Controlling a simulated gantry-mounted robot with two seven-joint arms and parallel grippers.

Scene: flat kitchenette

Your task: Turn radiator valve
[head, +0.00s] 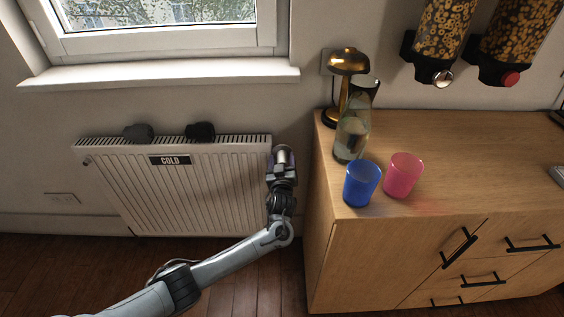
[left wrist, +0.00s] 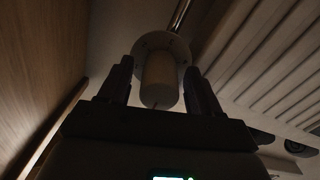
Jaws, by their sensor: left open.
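The white panel radiator (head: 180,190) hangs on the wall under the window, with a black "COLD" label (head: 170,160) on its front. My left gripper (head: 282,160) is at the radiator's right end, beside the wooden cabinet. In the left wrist view the pale, rounded valve knob (left wrist: 160,82) stands out from a round base. The open fingers of my left gripper (left wrist: 159,68) stand on either side of the knob, with a small dark gap on each side. In the head view the gripper mostly hides the valve. My right gripper is not in view.
The wooden cabinet (head: 325,245) stands close to the right of my left gripper. On it are a blue cup (head: 361,185), a pink cup (head: 403,176), a glass carafe (head: 352,135) and a brass lamp (head: 348,62). Two dark items (head: 200,131) lie on top of the radiator.

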